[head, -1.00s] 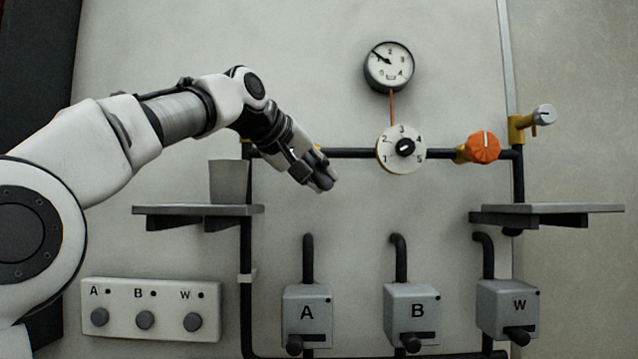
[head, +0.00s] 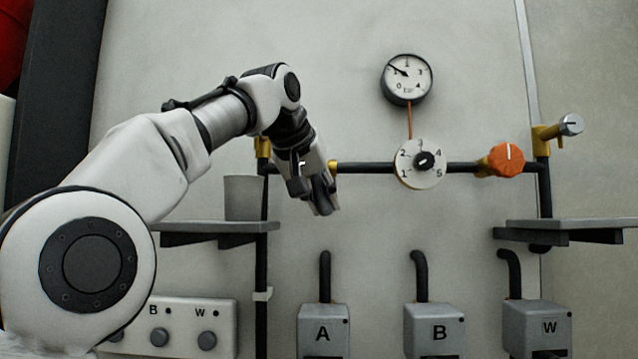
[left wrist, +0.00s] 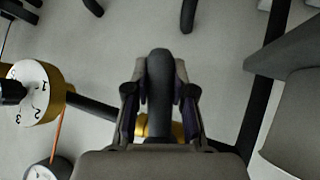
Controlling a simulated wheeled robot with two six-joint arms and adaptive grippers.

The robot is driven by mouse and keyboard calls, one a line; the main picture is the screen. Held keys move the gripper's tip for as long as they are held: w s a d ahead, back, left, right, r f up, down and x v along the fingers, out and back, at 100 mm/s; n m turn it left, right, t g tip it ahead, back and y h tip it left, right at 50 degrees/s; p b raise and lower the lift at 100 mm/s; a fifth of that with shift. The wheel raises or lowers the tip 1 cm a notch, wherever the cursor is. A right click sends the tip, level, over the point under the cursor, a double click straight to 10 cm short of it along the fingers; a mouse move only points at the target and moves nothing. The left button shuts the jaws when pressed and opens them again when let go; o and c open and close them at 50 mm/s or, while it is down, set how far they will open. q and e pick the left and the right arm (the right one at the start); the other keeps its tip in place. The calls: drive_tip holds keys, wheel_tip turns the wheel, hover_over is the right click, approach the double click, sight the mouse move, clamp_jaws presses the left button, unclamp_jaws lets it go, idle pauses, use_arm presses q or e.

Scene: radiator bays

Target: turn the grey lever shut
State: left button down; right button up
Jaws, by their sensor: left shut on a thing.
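The grey lever (left wrist: 160,65) shows in the left wrist view as a dark rounded handle between the two fingers. Its brass valve body (left wrist: 176,131) sits on the dark pipe and is partly hidden behind my gripper. My left gripper (left wrist: 160,85) is shut on the lever, one finger on each side. In the head view my left gripper (head: 321,197) points steeply down, in front of the pipe and left of the numbered dial. There it hides the lever, and only a bit of brass shows beside it. My right gripper is not in view.
Right along the pipe (head: 375,168) are the numbered dial (head: 407,178) and an orange knob (head: 506,160). A gauge (head: 407,79) hangs above. A grey cup (head: 243,198) stands on the left shelf (head: 195,227), close to my gripper. Boxes A (head: 323,329), B and W are below.

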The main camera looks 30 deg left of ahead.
use_arm(q)
drive_tip(key=shift+s+a+r+p, duration=0.1)
drive_tip(key=shift+a+r+p, duration=0.05)
drive_tip(key=shift+r+p, duration=0.25)
drive_tip(key=shift+s+a+f+m+g+y, duration=0.1)
drive_tip(key=shift+m+g+y, duration=0.2)
drive_tip(key=shift+s+a+f+m+g+y+p, duration=0.25)
drive_tip(key=shift+a+m+g+y+p, duration=0.35)
drive_tip(key=shift+p, duration=0.65)
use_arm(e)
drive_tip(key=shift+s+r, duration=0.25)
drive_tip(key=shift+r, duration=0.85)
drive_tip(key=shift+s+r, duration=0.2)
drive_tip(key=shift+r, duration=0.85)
use_arm(q)
drive_tip(key=shift+d, duration=0.1)
drive_tip(key=c, duration=1)
unclamp_jaws()
drive_tip(key=shift+o, duration=0.2)
drive_tip(key=shift+s, duration=0.15)
